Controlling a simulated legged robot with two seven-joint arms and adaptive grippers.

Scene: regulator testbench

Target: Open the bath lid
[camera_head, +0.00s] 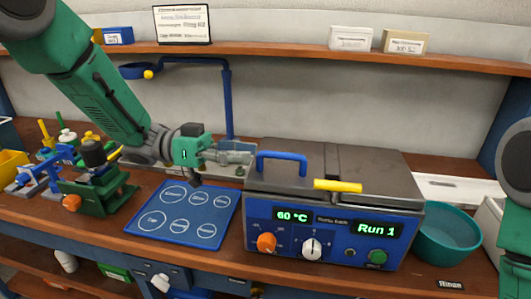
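The bath (335,232) is a blue box with a lit front panel reading "60 °C" and "Run 1". Its dark grey lid (365,160) lies flat and closed on top. A yellow bar (338,186) sits at the lid's front edge, and a blue handle (282,158) stands at its left part. My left gripper (238,155) points right, just left of the blue handle and apparently apart from it. Its fingers are small and overlap the background, so their opening is unclear. My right arm shows at the right edge; its gripper is out of view.
A blue mat (185,216) with marked circles lies left of the bath. A green fixture (98,190) stands farther left. A teal bowl (447,236) is close to the bath's right side. A blue pipe (228,100) rises behind my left gripper, under a wooden shelf (290,53).

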